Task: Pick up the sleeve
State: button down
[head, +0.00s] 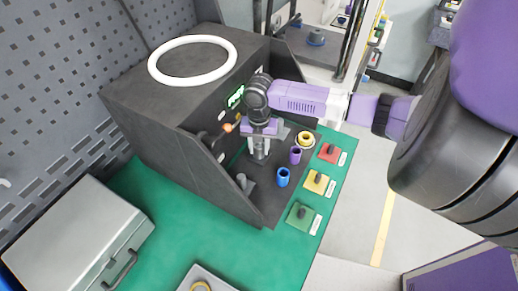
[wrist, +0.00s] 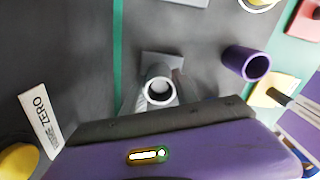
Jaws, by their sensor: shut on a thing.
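My gripper (head: 259,154) points down into the dark test stand (head: 160,98), and its fingers are closed around a small grey sleeve. In the wrist view the sleeve (wrist: 160,90) shows as a grey ring with a pale rim and an open top, between the two fingertips. A grey square piece (wrist: 162,62) lies just beyond it; I cannot tell whether the sleeve touches it. The head view mostly hides the sleeve behind the fingers. A purple sleeve (head: 295,155) and a blue sleeve (head: 283,177) stand to the right of my gripper, apart from it.
A yellow ring-shaped part (head: 305,139) and a grey part (head: 245,184) are nearby. Red (head: 328,153), yellow (head: 318,182) and green (head: 300,216) switch blocks line the right edge. A white ring (head: 193,40) tops the stand. A grey case (head: 75,240) lies left on the green mat (head: 175,225).

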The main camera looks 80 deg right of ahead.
jog(key=shift+r, duration=0.1)
notch_tip(320, 180, up, 20)
jog(key=b, duration=0.2)
dwell(0.4)
